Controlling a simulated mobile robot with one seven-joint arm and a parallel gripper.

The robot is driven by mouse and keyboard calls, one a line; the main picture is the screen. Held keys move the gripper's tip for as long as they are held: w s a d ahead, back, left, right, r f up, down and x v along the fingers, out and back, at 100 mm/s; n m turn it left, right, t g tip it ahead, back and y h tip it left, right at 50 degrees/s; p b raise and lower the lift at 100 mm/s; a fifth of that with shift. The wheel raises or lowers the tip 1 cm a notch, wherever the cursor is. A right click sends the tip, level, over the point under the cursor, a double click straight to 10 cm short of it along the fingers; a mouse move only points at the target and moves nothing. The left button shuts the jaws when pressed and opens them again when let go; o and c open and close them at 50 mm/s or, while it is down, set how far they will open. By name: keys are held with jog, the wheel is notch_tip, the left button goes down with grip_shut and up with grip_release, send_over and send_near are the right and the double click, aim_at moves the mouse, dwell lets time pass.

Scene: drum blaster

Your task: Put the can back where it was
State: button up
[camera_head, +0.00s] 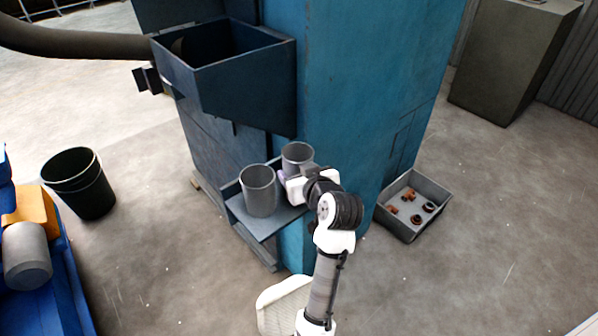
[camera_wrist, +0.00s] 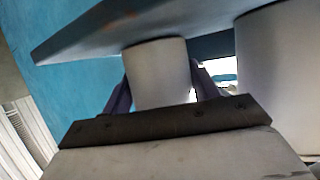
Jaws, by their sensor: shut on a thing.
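Two grey cans are at the small shelf (camera_head: 268,226) on the blue machine's side. The front left can (camera_head: 258,192) stands upright on the shelf. The back right can (camera_head: 297,154) is upright at my gripper (camera_head: 285,177), its lower part hidden by the gripper. In the wrist view, my gripper (camera_wrist: 160,92) has its dark fingers on both sides of a can (camera_wrist: 158,72) and is shut on it. That view seems upside down, with the shelf along the top. The other can (camera_wrist: 280,75) looms close at the right. I cannot tell whether the held can touches the shelf.
The blue machine (camera_head: 360,90) rises right behind the shelf, with an open hopper (camera_head: 245,85) above. A grey bin with small parts (camera_head: 388,222) stands on the floor at right. A black bucket (camera_head: 85,190) and a blue container (camera_head: 70,290) are at left.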

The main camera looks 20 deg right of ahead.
jog(key=shift+f, duration=0.2)
jog(key=o, duration=1.1)
jog(key=shift+r, duration=0.1)
jog(key=shift+r, duration=0.2)
jog(key=b+v, duration=0.1)
jog(key=v, duration=1.1)
jog(key=shift+f, duration=0.1)
